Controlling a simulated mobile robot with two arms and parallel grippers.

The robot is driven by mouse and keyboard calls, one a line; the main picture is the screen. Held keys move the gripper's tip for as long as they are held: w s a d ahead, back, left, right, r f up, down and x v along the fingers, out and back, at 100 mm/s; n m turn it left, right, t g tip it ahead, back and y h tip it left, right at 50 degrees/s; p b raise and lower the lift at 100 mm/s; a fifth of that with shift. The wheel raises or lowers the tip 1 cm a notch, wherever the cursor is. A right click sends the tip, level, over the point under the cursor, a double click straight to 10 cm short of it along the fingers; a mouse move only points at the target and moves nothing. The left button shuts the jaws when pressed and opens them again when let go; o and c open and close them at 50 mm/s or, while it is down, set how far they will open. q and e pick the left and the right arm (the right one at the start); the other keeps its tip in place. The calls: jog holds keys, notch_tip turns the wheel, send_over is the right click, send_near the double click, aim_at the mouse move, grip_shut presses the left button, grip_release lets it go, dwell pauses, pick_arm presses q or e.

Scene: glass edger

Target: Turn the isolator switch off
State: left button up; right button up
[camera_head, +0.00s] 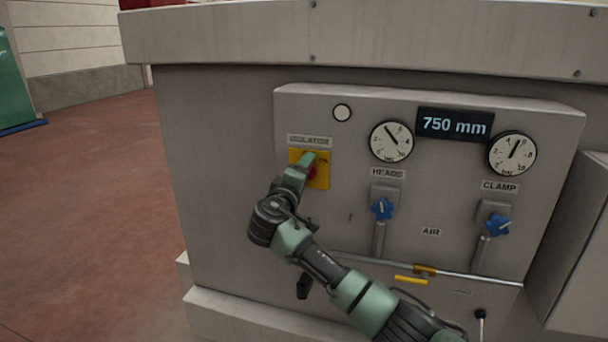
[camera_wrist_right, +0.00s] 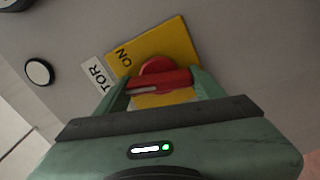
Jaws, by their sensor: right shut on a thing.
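The isolator switch is a red rotary handle on a yellow plate (camera_head: 322,172), below the ISOLATOR label on the grey control panel. My right gripper (camera_head: 306,166) is at the switch and covers part of it in the head view. In the right wrist view, the red handle (camera_wrist_right: 160,82) sits between the two green fingers of my right gripper (camera_wrist_right: 160,88), which are shut on it. The word ON shows at the plate's edge near the label. The rest of the plate's lettering is hidden. My left gripper is not in view.
The panel carries a left gauge (camera_head: 391,141), a right gauge (camera_head: 512,153), a 750 mm display (camera_head: 455,123) and blue valve knobs (camera_head: 383,208), (camera_head: 498,225). A yellow lever (camera_head: 411,280) sits lower down. Open red floor (camera_head: 90,210) lies to the left.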

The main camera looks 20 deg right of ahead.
jog(key=shift+n+p, duration=0.4)
jog(key=shift+n, duration=1.2)
jog(key=shift+f, duration=0.1)
jog(key=o, duration=1.4)
jog(key=shift+c, duration=0.2)
jog(key=shift+a, duration=0.1)
jog(key=shift+s+a+f, duration=0.1)
jog(key=shift+s+a, duration=0.05)
jog(key=shift+s, duration=0.1)
jog(key=b+v, duration=0.3)
jog(key=v, duration=0.4)
